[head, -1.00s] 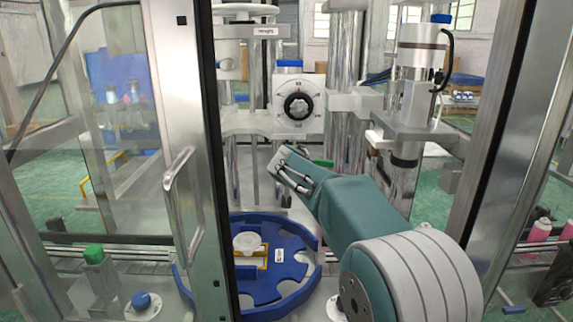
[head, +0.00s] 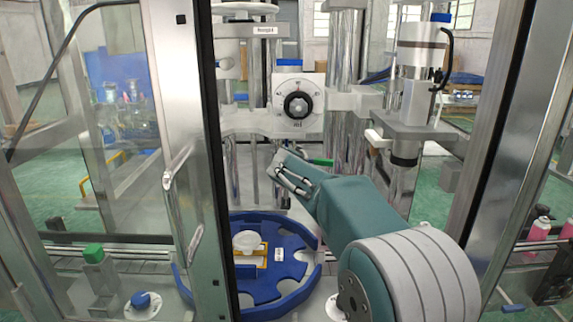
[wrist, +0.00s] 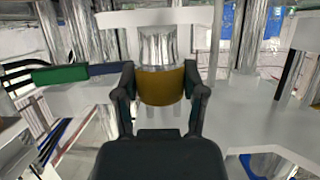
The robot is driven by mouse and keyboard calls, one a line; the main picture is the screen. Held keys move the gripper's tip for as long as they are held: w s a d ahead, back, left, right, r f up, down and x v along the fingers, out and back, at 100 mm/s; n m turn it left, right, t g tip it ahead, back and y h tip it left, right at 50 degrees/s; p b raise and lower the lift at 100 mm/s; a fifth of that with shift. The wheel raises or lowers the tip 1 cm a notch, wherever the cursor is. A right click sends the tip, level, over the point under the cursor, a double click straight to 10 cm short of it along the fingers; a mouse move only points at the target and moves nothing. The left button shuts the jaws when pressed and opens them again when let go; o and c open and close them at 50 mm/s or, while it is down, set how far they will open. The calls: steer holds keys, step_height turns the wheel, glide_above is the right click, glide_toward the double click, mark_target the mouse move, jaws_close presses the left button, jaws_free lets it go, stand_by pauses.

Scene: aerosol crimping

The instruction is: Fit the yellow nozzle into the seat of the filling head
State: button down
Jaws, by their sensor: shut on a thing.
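The yellow nozzle (wrist: 160,87) is a short yellow-brown cylinder, seen in the wrist view between the two dark fingers of my gripper (wrist: 162,90), which is shut on it. A shiny metal cylinder (wrist: 158,48), seemingly part of the filling head, stands directly above the nozzle in line with it. The nozzle's top edge meets the cylinder's lower end in the picture; I cannot tell whether they touch or whether it is seated. In the head view my arm's end (head: 290,172) is below the dial block (head: 298,104), and the nozzle is hidden.
A blue round carrier (head: 303,285) with a white cup (head: 246,241) lies below my arm. A metal door frame (head: 180,130) stands at left and a post (head: 500,130) at right. In the wrist view a green part (wrist: 60,74) is at left.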

steer(key=shift+f, duration=1.15)
stand_by(0.4)
steer(key=shift+c, duration=0.4)
jaws_free()
steer(key=v, duration=1.2)
